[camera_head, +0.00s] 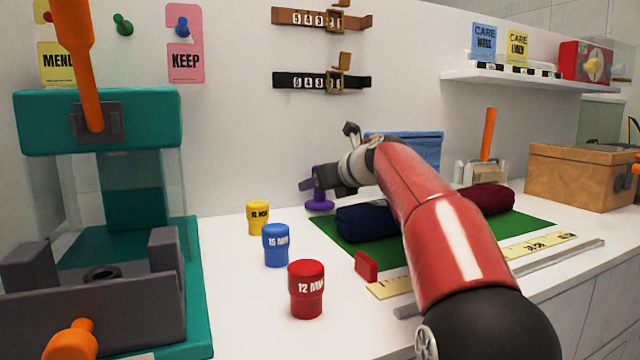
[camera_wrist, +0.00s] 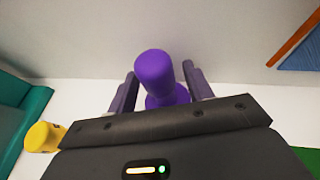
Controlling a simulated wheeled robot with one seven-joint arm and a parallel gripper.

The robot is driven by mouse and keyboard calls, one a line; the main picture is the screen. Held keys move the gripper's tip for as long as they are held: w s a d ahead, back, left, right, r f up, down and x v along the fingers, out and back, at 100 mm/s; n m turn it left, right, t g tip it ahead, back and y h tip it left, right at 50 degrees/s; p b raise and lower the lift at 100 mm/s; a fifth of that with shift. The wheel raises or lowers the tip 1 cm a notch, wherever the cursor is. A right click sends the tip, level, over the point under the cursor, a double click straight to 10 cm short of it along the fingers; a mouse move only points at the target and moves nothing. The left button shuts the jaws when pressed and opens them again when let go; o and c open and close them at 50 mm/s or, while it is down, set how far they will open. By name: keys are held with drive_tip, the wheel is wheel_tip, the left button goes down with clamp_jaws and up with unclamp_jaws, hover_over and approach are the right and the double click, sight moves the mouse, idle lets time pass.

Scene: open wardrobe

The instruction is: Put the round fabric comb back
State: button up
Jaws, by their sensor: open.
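A purple knobbed piece with a round base stands upright on the white counter near the back wall. Its base (camera_head: 320,204) shows below my gripper (camera_head: 308,184), which covers much of it in the head view. It may be the round fabric comb, but no teeth show. In the wrist view its purple handle (camera_wrist: 155,72) stands between the two grey fingers of my gripper (camera_wrist: 159,72). The fingers are open, one on either side, and a gap shows on at least the right side.
Yellow (camera_head: 257,218), blue (camera_head: 276,245) and red (camera_head: 306,290) dies stand left of my arm. A teal press (camera_head: 100,120) fills the left. Dark rolled fabrics (camera_head: 365,222) lie on a green mat (camera_head: 335,238). A wooden box (camera_head: 575,178) stands right; a shelf (camera_head: 500,77) hangs above.

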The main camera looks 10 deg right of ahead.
drive_tip(key=shift+r, duration=0.2)
drive_tip(key=v, duration=1.2)
